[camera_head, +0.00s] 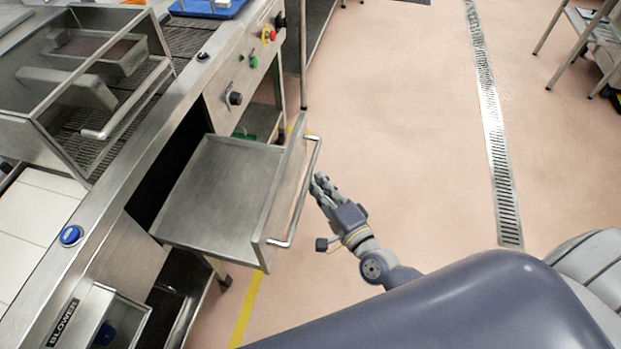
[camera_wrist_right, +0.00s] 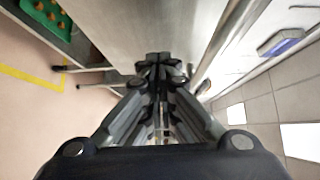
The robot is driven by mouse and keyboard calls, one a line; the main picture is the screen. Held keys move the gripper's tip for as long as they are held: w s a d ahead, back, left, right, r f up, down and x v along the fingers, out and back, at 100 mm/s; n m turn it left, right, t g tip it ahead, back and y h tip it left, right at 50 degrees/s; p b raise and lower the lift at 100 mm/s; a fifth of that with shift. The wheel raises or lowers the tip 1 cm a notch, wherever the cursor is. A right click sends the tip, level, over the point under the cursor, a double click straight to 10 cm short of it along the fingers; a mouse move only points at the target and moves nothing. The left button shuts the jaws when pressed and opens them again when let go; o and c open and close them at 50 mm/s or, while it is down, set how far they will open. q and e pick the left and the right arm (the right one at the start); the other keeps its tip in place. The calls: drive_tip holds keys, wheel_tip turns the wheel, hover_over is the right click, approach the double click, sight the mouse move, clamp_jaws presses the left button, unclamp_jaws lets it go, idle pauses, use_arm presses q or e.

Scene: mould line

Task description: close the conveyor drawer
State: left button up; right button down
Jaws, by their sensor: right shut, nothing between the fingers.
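The conveyor drawer (camera_head: 222,190) is pulled out of the steel conveyor housing (camera_head: 185,105) in the head view. It is a flat steel tray with an upright front panel (camera_head: 281,180) and a long bar handle (camera_head: 301,195). My right gripper (camera_head: 318,182) is shut and empty, just outside the drawer front, close to the bar handle. In the right wrist view the shut fingertips (camera_wrist_right: 160,62) point at a steel panel, with a bar to their right. I cannot tell whether they touch it. My left gripper is not in view.
A glass-sided hood (camera_head: 85,75) sits on the conveyor at left. Control knobs (camera_head: 234,98) and a blue button (camera_head: 70,235) are on the housing. A second small drawer or bin (camera_head: 105,318) is at lower left. Open floor (camera_head: 420,130) with a drain grate (camera_head: 490,120) lies right.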

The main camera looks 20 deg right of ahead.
drive_tip(key=shift+w+a, duration=0.55)
drive_tip(key=shift+a, duration=0.25)
drive_tip(key=shift+a, duration=0.1)
